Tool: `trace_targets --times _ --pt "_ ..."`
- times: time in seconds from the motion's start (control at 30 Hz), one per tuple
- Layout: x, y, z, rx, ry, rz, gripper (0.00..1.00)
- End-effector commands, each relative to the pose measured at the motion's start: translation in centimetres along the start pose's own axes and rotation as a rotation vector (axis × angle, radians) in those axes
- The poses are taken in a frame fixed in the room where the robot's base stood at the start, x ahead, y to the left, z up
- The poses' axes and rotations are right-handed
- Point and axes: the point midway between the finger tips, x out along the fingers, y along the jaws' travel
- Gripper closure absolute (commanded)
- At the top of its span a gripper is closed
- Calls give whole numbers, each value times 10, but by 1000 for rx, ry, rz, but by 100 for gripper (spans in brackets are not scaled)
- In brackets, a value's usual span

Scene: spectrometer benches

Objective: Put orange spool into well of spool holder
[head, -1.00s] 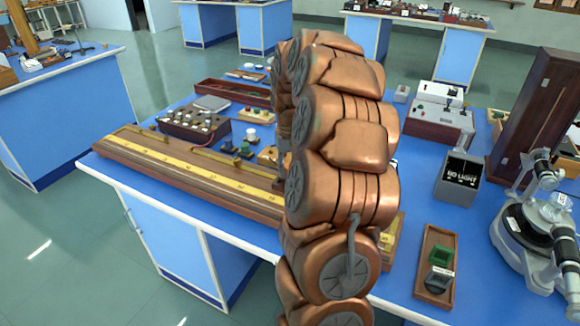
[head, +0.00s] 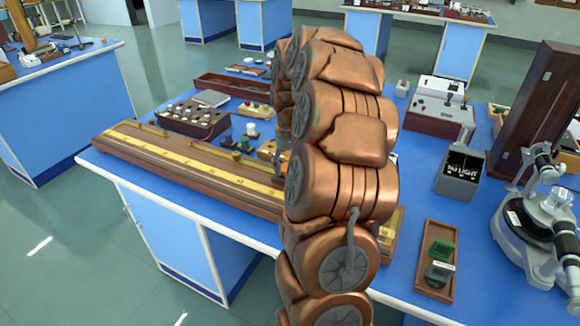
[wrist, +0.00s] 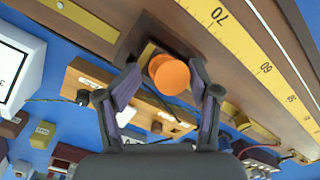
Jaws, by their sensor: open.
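The orange spool (wrist: 170,75) shows in the wrist view, its round orange end facing the camera. It lies between the two fingertips of my gripper (wrist: 166,68), which are spread apart. I cannot tell whether either finger touches it. A dark piece beside the spool sits against the wooden rail. A light wooden block with labels (wrist: 146,110) lies just below the spool in the wrist view and may be the spool holder; I cannot make out its well. In the head view my arm hides most of this area; a small orange patch (head: 279,168) shows at its left edge.
The long wooden bench with a yellow scale (head: 190,163) runs along the table's front edge, close to my gripper. A dark box with several knobs (head: 194,120) stands behind it. A wooden tray (head: 436,262) and a grey instrument (head: 540,215) stand at the right.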

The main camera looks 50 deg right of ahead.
Motion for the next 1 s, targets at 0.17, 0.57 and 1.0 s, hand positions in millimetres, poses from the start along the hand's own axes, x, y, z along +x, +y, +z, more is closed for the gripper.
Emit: trace_targets --times 0.17,0.57,1.0 --pt "-3 0 -1 0 3 1 39" --pt "-64 0 -2 1 8 1 39" --pt "-116 0 -1 0 2 0 39"
